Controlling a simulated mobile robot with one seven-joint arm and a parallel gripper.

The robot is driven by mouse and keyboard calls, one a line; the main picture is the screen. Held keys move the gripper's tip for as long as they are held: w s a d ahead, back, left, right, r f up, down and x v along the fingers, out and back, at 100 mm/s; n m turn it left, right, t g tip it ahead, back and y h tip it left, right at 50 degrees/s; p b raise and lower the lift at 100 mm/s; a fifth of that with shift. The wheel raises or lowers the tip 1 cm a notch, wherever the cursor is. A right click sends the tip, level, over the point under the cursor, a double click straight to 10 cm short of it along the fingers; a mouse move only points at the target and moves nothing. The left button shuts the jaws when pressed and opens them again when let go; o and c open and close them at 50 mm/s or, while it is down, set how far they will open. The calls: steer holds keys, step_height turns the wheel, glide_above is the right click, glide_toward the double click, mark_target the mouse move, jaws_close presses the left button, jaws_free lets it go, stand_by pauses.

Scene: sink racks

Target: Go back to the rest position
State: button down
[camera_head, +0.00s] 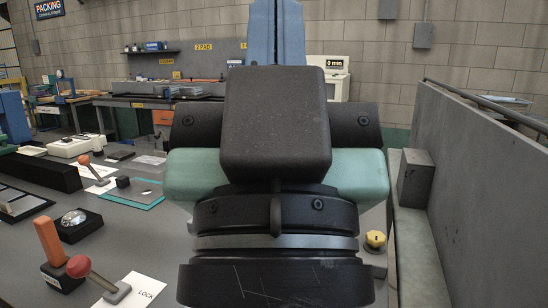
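My arm (275,215) fills the middle of the head camera view, close to the camera. It shows a black block on top, teal parts on both sides and dark ring-shaped joints below. I cannot make out the fingertips of my gripper, so I cannot see whether it is open, shut or holding anything. No object is visibly held. The arm hides the middle of the scene behind it.
A grey worktop at left bears a red-knobbed lever (92,274), an orange-handled switch (50,247) and a silver dome button (74,221). A yellow knob (375,240) is right of my arm. A grey panel (485,180) bounds the right. A bench (150,105) stands behind.

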step_height(320, 180, up, 26)
steer(key=p, duration=2.4)
